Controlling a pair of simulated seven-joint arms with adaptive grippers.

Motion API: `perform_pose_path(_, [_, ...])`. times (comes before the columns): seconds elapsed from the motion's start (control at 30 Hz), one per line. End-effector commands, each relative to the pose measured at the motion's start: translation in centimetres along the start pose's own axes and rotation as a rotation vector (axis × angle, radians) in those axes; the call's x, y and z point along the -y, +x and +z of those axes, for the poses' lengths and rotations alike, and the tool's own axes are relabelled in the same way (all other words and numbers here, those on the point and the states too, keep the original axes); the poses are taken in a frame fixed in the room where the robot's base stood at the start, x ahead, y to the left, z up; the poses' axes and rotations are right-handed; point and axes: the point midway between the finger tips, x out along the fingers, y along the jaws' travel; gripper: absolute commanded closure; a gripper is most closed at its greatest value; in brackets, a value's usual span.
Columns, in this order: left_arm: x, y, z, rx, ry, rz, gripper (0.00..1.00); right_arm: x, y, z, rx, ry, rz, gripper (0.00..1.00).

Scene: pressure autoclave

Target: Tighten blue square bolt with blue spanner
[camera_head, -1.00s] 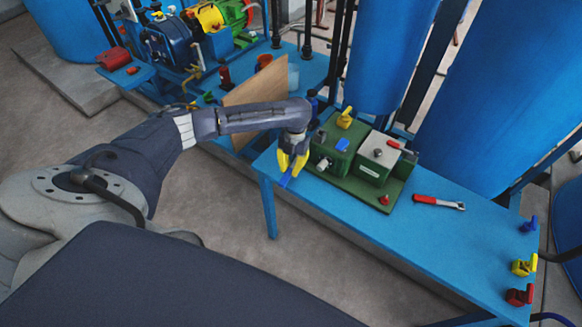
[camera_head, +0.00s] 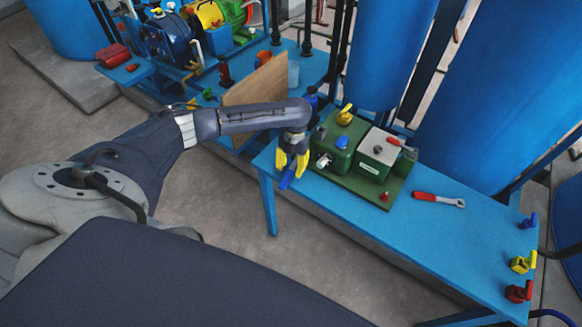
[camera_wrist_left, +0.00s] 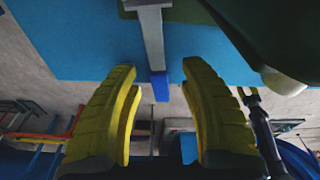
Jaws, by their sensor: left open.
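My left gripper (camera_head: 291,168) has yellow fingers and is over the near left edge of the blue table. It is open. A blue spanner handle (camera_head: 287,179) shows at its fingertips. In the left wrist view, the spanner's grey shaft (camera_wrist_left: 152,38) lies over the blue table, and its blue end (camera_wrist_left: 159,86) points down between the spread fingers (camera_wrist_left: 160,78), with gaps on both sides. A blue block (camera_head: 342,142) on top of the green fixture (camera_head: 340,158) looks like the bolt, but is too small to be sure. My right gripper is not in view.
A red-handled spanner (camera_head: 438,199) lies on the blue table (camera_head: 455,250), right of the green fixture. Small blue, yellow and red valves (camera_head: 520,264) stand at the table's right end. A wooden board (camera_head: 255,97) stands behind my left forearm. The table between fixture and valves is mostly clear.

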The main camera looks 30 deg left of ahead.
Motion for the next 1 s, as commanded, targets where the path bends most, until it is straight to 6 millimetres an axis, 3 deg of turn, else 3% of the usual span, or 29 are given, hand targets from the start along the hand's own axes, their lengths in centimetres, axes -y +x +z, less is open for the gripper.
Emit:
perform_pose_path(0.27, [-0.1,-1.2,0.1,0.002,-0.001,0.000,0.57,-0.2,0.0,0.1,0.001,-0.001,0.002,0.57])
perform_pose_path(0.7, [0.0,-8.5,0.1,0.003,0.000,0.001,0.57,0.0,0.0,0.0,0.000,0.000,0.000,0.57])
perform_pose_path(1.0, [0.0,-11.5,0.0,0.001,0.000,0.001,0.57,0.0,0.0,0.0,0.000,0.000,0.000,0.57])
